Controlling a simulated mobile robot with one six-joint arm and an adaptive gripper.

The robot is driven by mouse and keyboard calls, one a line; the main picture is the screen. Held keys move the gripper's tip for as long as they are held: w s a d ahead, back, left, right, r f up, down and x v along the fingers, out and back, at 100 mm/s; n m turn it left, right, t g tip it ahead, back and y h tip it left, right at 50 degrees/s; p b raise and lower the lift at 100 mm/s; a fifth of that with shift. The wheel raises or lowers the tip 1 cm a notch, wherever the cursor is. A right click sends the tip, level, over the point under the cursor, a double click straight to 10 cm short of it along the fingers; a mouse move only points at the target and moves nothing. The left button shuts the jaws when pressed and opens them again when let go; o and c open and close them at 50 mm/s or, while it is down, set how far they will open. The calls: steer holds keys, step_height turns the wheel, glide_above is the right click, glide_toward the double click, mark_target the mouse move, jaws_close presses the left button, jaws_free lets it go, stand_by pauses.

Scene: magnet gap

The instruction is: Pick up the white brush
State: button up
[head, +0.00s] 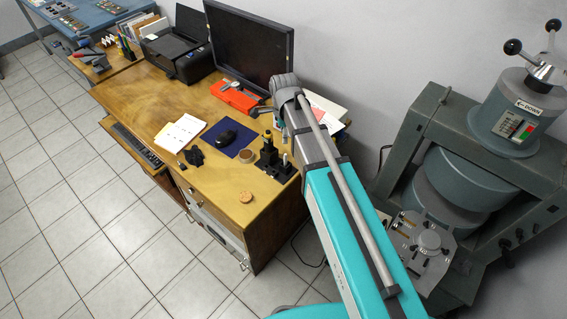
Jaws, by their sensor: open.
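I cannot make out a white brush in the head view. A small pale upright piece (285,159) stands at the right front of the wooden desk (215,185), next to a black stand (267,152); it is too small to identify. My teal and grey arm reaches up from the bottom right to the desk's right side and covers part of it. My gripper cannot be made out; the far end of the arm shows only a grey joint.
A large magnet (470,170) stands right. Tiled floor is clear left.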

mark_target(285, 154)
steer(key=shift+f+b, duration=4.15)
steer(key=shift+f, duration=0.05)
steer(key=shift+f, duration=0.2)
steer(key=shift+d+f+b, duration=0.15)
steer(key=shift+f+b, duration=1.1)
steer(key=shift+b, duration=0.1)
steer(key=shift+d+f+b, duration=0.1)
steer(key=shift+f+b, duration=1.1)
steer(key=shift+b, duration=0.1)
jaws_close()
